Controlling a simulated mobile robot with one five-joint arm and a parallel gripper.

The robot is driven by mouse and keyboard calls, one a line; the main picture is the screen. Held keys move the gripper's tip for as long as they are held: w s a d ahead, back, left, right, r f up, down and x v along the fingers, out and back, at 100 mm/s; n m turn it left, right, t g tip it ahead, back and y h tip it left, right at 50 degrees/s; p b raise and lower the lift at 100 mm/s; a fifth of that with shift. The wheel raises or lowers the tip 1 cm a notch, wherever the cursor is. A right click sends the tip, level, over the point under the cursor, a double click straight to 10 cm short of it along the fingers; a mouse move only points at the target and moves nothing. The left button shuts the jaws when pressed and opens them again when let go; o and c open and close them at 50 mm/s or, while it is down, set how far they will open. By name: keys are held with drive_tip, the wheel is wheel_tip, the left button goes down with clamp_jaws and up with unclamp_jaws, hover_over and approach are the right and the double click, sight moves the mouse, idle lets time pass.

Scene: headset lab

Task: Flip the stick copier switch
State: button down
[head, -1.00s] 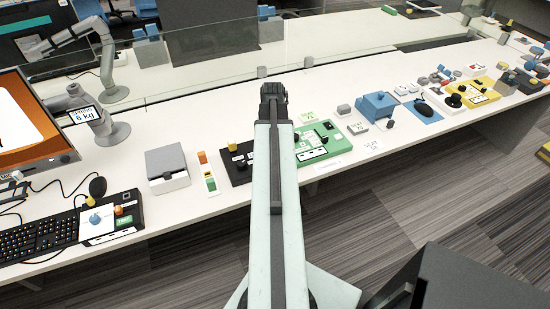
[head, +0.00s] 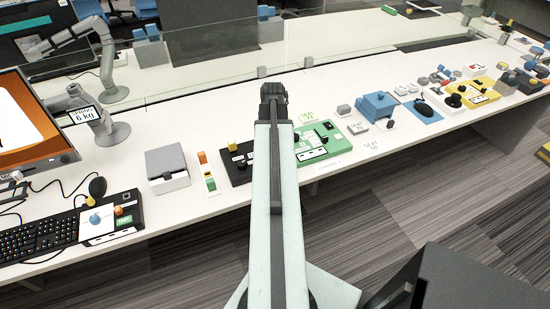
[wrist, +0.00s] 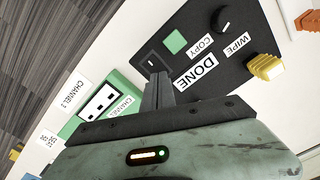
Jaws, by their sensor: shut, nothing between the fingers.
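The stick copier is a black panel (wrist: 205,60) in the wrist view, with the labels COPY, WIPE and DONE, a green square (wrist: 175,42) and a black round knob (wrist: 222,20). A small black rocker switch (wrist: 152,61) sits near its edge. My gripper (wrist: 156,80) is shut and empty, its tips just beside the switch in the picture; I cannot tell whether they touch it. In the head view the black panel (head: 239,172) is partly hidden by my arm, and my gripper (head: 273,88) shows from behind at its far end.
A green box (wrist: 100,103) with CHANNEL labels lies beside the panel. A yellow block (wrist: 265,66) sits at its other side. In the head view a grey box (head: 167,168) stands left, and a blue box (head: 376,106) right. A glass screen (head: 210,65) runs behind.

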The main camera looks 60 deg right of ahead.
drive_tip(key=shift+f+b, duration=0.9)
idle(0.4)
wheel_tip(320, 180, up, 7)
drive_tip(key=p, duration=0.7)
drive_tip(key=shift+w, duration=0.1)
idle(0.3)
